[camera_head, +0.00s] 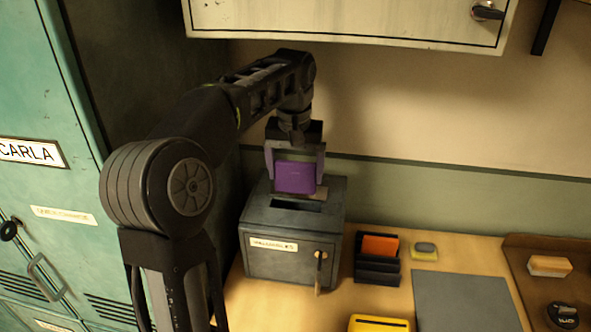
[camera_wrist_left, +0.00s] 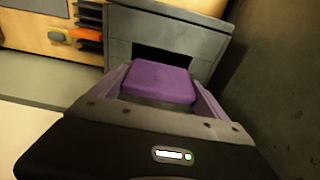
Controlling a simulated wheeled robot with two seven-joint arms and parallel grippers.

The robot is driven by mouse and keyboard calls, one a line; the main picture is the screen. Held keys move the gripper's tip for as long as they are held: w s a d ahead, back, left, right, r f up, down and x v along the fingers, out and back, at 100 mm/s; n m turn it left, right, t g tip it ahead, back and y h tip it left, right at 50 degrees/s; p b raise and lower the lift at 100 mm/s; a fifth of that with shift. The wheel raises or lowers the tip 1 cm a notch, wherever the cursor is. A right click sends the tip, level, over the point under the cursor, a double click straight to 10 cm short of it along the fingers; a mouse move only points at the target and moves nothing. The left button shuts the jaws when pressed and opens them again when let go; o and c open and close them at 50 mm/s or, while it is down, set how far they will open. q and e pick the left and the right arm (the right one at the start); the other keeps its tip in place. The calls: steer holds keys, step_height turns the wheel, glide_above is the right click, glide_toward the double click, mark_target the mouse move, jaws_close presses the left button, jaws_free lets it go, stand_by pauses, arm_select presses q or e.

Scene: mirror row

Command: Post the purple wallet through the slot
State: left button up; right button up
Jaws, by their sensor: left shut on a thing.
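The purple wallet (camera_head: 295,177) is between the fingers of my left gripper (camera_head: 295,165), which is shut on it. The wallet hangs above the grey metal box (camera_head: 290,255), just behind and over the dark slot (camera_head: 297,204) in its top. In the left wrist view the wallet (camera_wrist_left: 158,82) lies between the fingers, with the dark slot (camera_wrist_left: 165,60) of the box beyond it. It looks apart from the slot; the exact gap is hard to tell. My right gripper does not show.
A black rack (camera_head: 378,268) with an orange item stands right of the box. Farther right are a sponge-like block (camera_head: 424,251), a grey mat (camera_head: 465,300) and a brown tray (camera_head: 540,240). A yellow item (camera_head: 380,323) lies in front. A wall cabinet (camera_head: 350,20) hangs above; teal lockers (camera_head: 40,110) stand left.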

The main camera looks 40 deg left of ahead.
mark_target(295, 192)
arm_select(q)
steer(key=shift+f, duration=0.2)
steer(key=shift+f, duration=1.1)
steer(key=shift+f+b, duration=1.3)
steer(key=shift+f, duration=0.55)
steer(key=o, duration=1.2)
steer(key=shift+o, duration=0.2)
steer(key=shift+r, duration=0.1)
